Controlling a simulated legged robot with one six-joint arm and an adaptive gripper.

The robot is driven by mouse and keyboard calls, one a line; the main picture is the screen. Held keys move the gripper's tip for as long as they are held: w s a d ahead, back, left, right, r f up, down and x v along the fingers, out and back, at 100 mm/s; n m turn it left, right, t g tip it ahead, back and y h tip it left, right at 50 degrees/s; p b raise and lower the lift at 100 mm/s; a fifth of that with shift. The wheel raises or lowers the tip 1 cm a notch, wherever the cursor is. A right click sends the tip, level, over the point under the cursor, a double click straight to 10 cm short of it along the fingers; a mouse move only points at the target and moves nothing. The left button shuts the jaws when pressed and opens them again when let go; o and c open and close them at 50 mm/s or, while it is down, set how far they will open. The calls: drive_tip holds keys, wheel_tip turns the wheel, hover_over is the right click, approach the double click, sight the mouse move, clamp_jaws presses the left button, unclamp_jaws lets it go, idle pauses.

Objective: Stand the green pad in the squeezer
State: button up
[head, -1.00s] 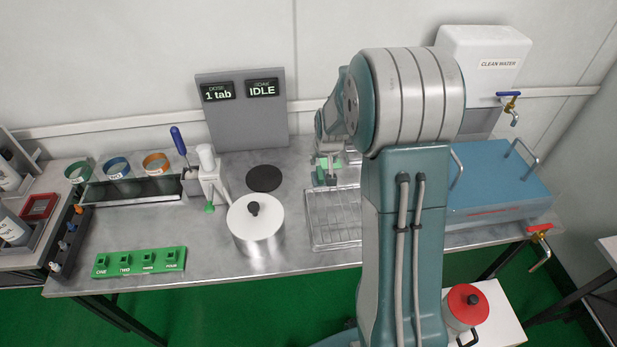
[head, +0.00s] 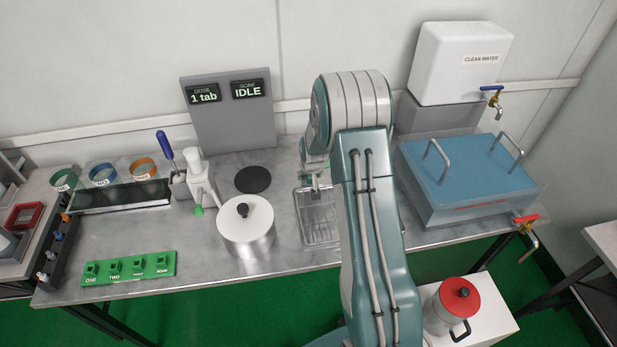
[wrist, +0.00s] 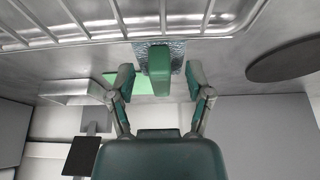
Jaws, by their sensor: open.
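In the wrist view a green block-shaped pad (wrist: 164,82) stands out between my two fingertips, with a gap on each side. My gripper (wrist: 164,78) is open around it and does not appear to touch it. A grey, rough-textured piece (wrist: 152,54) lies directly beyond the pad, beside the wire rack. A lighter green flat patch (wrist: 121,90) shows partly behind the left finger. In the head view my gripper (head: 316,178) is mostly hidden by my arm, and the pad is not clear. I cannot tell for sure which thing is the squeezer.
A wire rack (head: 318,232) lies close to my gripper. Left of it are a lidded pot (head: 246,225), a black disc (head: 253,180) and a white upright device with a green tip (head: 198,172). A blue-lidded tank (head: 470,172) stands right of my arm.

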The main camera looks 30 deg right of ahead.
drive_tip(key=shift+w+f, duration=0.1)
drive_tip(key=shift+f, duration=0.15)
clamp_jaws()
